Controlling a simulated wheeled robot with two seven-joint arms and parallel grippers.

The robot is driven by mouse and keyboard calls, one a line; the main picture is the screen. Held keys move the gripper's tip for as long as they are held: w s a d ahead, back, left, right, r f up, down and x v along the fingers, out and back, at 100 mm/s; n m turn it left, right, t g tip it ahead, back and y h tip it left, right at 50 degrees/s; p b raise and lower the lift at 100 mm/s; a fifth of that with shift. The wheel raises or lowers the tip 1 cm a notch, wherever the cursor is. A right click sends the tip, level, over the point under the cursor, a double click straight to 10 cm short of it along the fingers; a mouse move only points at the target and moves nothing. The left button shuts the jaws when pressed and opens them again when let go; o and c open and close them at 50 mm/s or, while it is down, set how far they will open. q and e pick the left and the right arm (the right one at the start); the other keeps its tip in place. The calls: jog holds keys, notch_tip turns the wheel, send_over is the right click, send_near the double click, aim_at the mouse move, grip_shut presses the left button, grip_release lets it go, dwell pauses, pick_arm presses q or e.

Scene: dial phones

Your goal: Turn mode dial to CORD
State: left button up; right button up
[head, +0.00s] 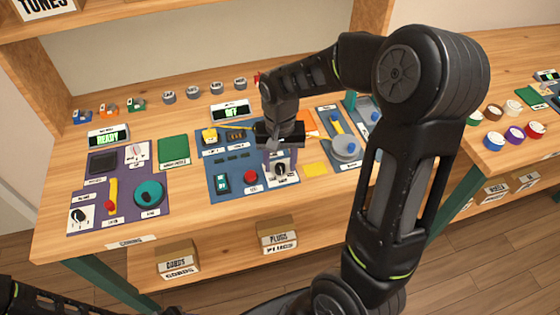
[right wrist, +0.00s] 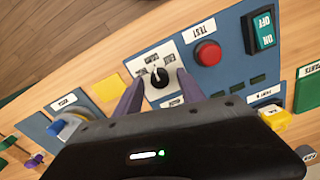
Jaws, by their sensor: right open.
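The dial (right wrist: 158,77) is a black knob with a light pointer line on a white plate with small labels too small to read. It sits at the corner of the middle blue panel (right wrist: 222,82), and also shows in the head view (head: 280,169). My right gripper (right wrist: 158,88) is open over that plate, one finger on each side of the knob in the right wrist view. I cannot tell whether the fingers touch it. In the head view the right gripper (head: 281,155) hangs over the panel's right part. My left gripper is not in view.
A red button (right wrist: 208,53) and a green OFF/ON switch (right wrist: 261,28) sit beside the dial. A display (head: 231,111) reads OFF. A purple panel (head: 125,170) with another black dial (head: 78,214) stands left, and a blue-grey panel (head: 346,150) right.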

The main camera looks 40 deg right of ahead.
aim_at(280, 166)
notch_tip(280, 166, up, 8)
jog(key=shift+f, duration=0.1)
dwell(0.4)
